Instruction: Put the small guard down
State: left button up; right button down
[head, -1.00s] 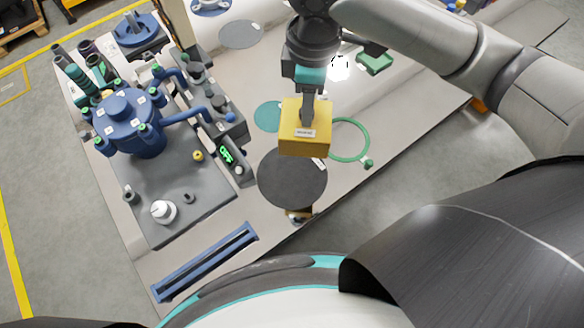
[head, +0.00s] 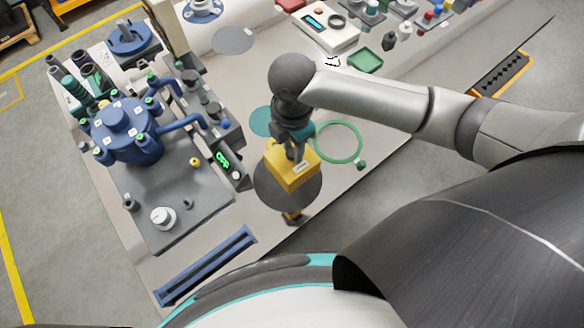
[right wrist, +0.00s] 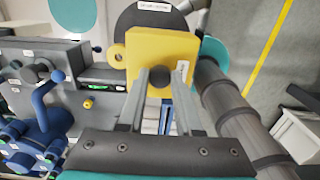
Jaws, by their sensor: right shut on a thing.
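The small guard is a yellow box-like piece (head: 293,172) with a white label. In the head view it is over the dark grey round mat (head: 285,197), tilted a little in the picture. My right gripper (head: 296,152) is above it and shut on its dark knob (right wrist: 160,77). The yellow guard (right wrist: 178,50) also fills the upper middle of the right wrist view. I cannot tell whether its underside touches the mat. My left gripper is not in view.
A blue vessel with clamps (head: 125,130) stands on a grey plate at left. A green ring (head: 338,143) lies right of the mat, a teal disc (head: 262,121) behind it. A blue slotted rail (head: 207,267) lies at the front edge. A green tray (head: 365,60) is farther back.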

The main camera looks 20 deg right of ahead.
notch_tip(320, 180, down, 10)
jog(key=shift+f+b, duration=0.1)
jog(key=shift+b, duration=0.85)
jog(key=shift+f, duration=0.1)
jog(key=c, duration=0.6)
grip_release()
notch_tip(320, 180, up, 12)
jog(key=p, duration=0.2)
jog(key=shift+r+p, duration=0.2)
jog(key=shift+p, duration=0.15)
